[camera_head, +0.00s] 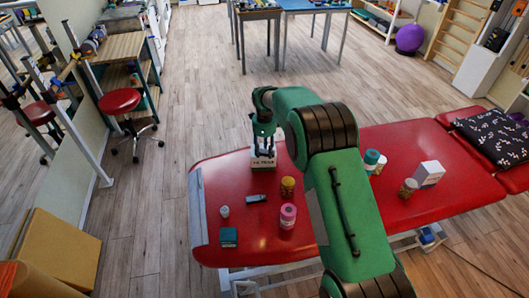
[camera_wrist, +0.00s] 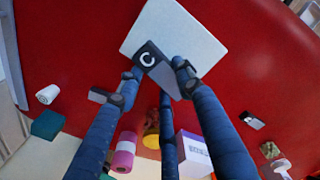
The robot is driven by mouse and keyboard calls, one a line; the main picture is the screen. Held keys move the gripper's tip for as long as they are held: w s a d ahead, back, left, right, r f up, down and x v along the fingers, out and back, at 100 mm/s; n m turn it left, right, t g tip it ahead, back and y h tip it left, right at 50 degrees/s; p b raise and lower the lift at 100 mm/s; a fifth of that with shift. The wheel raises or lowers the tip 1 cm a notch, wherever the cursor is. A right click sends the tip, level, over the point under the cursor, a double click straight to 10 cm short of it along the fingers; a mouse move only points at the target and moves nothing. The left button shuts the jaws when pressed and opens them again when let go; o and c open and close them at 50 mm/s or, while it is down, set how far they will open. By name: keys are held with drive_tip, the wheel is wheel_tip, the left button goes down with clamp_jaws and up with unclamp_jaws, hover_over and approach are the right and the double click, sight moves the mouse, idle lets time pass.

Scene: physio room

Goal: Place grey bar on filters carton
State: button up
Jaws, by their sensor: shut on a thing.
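My gripper (camera_head: 263,143) is over the left part of the red treatment table, pointing down. In the wrist view its two fingers (camera_wrist: 156,73) are closed on a dark grey bar (camera_wrist: 150,60) marked with a white "C". The filters carton, a white box with dark lettering (camera_head: 263,162), stands upright on the table directly under the gripper. Its pale top (camera_wrist: 178,30) shows beyond the bar in the wrist view, and the bar overlaps its near edge. I cannot tell whether the bar touches the carton. In the head view the bar is not clearly distinguishable.
On the red table (camera_head: 215,180) stand a yellow jar (camera_head: 287,187), a pink roll (camera_head: 288,215), a teal box (camera_head: 228,237), a small white cylinder (camera_head: 224,211) and a flat grey-teal item (camera_head: 256,198). A white box (camera_head: 428,173) and small containers stand to the right, beyond my arm.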

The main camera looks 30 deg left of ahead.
sight(265, 152)
idle(0.4)
drive_tip(key=o, duration=1.1)
drive_tip(key=shift+o, duration=0.2)
wheel_tip(265, 152, up, 12)
drive_tip(key=p, duration=0.3)
drive_tip(key=shift+r, duration=0.1)
idle(0.4)
